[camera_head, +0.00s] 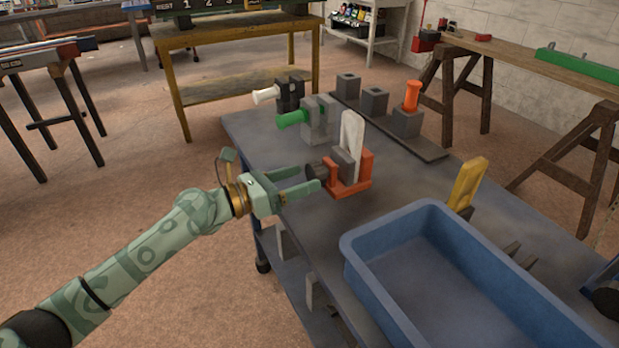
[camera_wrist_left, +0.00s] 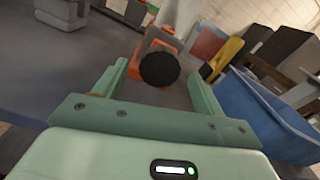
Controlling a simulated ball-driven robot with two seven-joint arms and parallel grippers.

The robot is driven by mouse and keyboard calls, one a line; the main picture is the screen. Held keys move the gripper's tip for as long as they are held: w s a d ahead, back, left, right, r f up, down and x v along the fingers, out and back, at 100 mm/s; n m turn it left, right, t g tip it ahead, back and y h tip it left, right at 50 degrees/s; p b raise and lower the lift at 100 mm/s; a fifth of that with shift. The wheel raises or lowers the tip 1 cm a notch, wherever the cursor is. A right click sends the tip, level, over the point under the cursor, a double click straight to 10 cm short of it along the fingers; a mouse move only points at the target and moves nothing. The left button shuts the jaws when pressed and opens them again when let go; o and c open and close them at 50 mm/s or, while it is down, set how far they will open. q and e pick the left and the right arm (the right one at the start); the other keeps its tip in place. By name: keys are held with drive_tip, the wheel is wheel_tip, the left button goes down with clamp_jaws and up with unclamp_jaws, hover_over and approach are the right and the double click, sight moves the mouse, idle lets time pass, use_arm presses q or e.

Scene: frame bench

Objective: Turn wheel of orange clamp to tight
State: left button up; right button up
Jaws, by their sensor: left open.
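The orange clamp (camera_head: 352,187) stands on the grey bench, with a pale upright piece (camera_head: 352,132) and a grey block held in it. Its dark round wheel (camera_head: 316,171) faces my left arm. My left gripper (camera_head: 312,180) is open beside the wheel, its fingers pointing toward the clamp. In the left wrist view the black ribbed wheel (camera_wrist_left: 160,69) lies between and beyond the fingertips, and the clamp's orange body (camera_wrist_left: 128,88) shows behind it. I cannot tell whether a finger touches the wheel. My right gripper is not in view.
A blue bin (camera_head: 400,237) fills the near right of the bench (camera_head: 270,165). A yellow piece (camera_head: 467,183) stands behind it. Green-handled (camera_head: 292,118) and white-handled (camera_head: 265,95) clamps stand behind the orange one. Grey blocks and an orange peg (camera_head: 412,95) stand on a rail at the back.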

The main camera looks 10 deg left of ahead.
use_arm(q)
drive_tip(key=shift+x, duration=1.1)
drive_tip(key=shift+w+d, duration=0.2)
drive_tip(key=shift+d, duration=0.05)
drive_tip(key=c, duration=1)
drive_tip(key=shift+o, duration=0.2)
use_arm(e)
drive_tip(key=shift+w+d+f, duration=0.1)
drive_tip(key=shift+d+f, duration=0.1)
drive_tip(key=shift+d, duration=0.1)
